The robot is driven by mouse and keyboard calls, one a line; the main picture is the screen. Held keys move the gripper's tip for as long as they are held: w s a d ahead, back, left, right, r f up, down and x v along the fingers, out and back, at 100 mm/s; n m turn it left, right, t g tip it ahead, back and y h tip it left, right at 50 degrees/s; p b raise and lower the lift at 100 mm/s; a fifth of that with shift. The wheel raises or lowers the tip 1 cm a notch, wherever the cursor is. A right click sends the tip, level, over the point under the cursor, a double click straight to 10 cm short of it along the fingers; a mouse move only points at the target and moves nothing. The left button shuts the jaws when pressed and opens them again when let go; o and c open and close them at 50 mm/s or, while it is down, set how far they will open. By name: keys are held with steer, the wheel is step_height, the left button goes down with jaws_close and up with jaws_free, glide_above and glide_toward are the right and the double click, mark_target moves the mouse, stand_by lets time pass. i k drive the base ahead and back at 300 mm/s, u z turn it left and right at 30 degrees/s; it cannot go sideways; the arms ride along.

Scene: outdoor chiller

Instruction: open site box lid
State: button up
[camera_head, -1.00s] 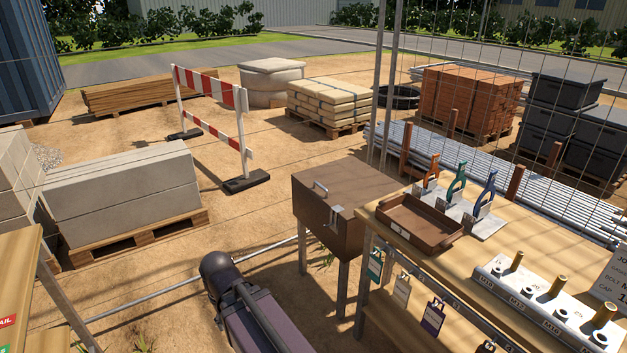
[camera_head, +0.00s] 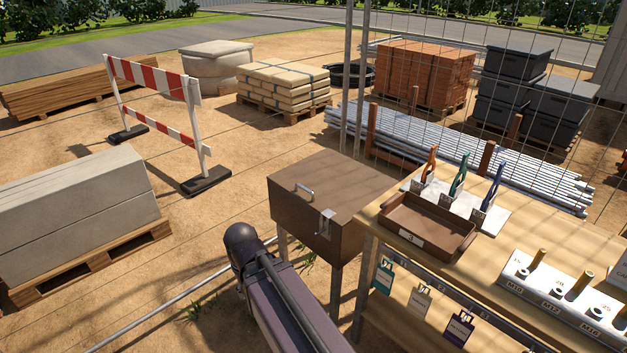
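The brown site box (camera_head: 308,222) stands on metal legs in the middle of the view, left of the wooden workbench. Its lid (camera_head: 340,185) is flat and shut. A pale bar handle (camera_head: 305,191) sits on the lid near its left edge, and a metal hasp or latch (camera_head: 326,222) hangs at the front edge. My gripper is not visible. A dark purple-grey arm link of mine rises from the bottom edge, in front of the box and to its left, apart from the lid.
The workbench (camera_head: 480,262) on the right holds a brown tray (camera_head: 428,228), upright coloured tools and a white bolt block (camera_head: 560,300). A mesh fence stands behind it. A red-white barrier (camera_head: 160,110) and concrete blocks (camera_head: 75,215) are left. Sandy ground lies open between them and the box.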

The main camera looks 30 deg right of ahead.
mark_target(337, 186)
steer(key=z, duration=0.75)
steer(key=i, duration=0.85)
steer(key=z, duration=0.6)
